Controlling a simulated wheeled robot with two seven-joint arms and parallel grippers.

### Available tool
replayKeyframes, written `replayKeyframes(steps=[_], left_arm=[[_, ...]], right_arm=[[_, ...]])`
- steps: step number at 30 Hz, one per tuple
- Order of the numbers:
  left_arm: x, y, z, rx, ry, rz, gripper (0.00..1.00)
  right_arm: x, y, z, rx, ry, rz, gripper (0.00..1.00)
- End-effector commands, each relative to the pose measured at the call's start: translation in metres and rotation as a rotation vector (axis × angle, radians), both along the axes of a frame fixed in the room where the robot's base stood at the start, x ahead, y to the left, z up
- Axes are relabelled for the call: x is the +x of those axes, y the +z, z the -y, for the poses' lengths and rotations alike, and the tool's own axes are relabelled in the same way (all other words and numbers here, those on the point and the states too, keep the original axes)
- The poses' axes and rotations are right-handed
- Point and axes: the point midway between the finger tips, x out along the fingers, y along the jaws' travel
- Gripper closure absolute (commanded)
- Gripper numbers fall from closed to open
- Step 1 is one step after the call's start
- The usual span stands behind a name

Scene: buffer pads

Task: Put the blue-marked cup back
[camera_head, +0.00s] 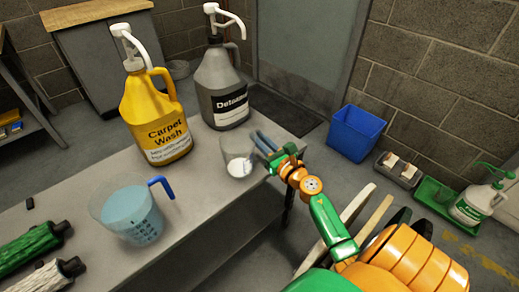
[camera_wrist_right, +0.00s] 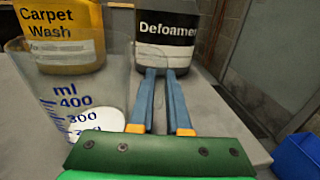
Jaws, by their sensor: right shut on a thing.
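The blue-marked cup (camera_head: 236,152) is clear, with a white layer at its bottom, near the right edge of the grey table (camera_head: 75,195). The right wrist view shows the cup (camera_wrist_right: 100,85) large at left, with blue "ml" marks. My right gripper (camera_head: 261,142) is at the cup's right side; its blue fingers also show in the wrist view (camera_wrist_right: 163,75). It is shut on the cup, though the clear wall between the fingers is hard to make out. The cup looks about upright; I cannot tell whether its base touches the table. My left gripper is out of view.
A yellow Carpet Wash jug (camera_head: 155,110) and a grey Defoamer jug (camera_head: 222,85) stand behind the cup. A blue-handled pitcher (camera_head: 130,215) with blue liquid stands front left. Green (camera_head: 30,247) and white (camera_head: 45,278) rolls lie at left. A blue bin (camera_head: 355,132) is on the floor.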

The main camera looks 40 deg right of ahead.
Motion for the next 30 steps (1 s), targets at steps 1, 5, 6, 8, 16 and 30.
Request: replayKeyframes(steps=[1, 5, 6, 8, 16, 30], left_arm=[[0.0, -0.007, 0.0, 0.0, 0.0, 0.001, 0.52], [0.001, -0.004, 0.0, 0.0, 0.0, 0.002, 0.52], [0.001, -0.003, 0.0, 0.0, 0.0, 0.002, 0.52], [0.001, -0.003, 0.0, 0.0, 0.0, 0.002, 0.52], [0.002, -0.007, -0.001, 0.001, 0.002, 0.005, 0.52], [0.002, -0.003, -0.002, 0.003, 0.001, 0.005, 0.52]], right_arm=[[0.0, -0.009, 0.0, 0.002, -0.001, 0.001, 1.0], [0.0, -0.005, 0.0, -0.001, -0.001, 0.0, 1.0], [0.0, -0.005, 0.0, -0.001, -0.001, 0.0, 1.0], [0.0, -0.005, 0.0, -0.001, 0.0, 0.0, 1.0], [0.0, -0.008, 0.0, -0.001, 0.0, 0.0, 0.55], [-0.018, -0.007, -0.002, 0.0, 0.0, -0.003, 0.55]])
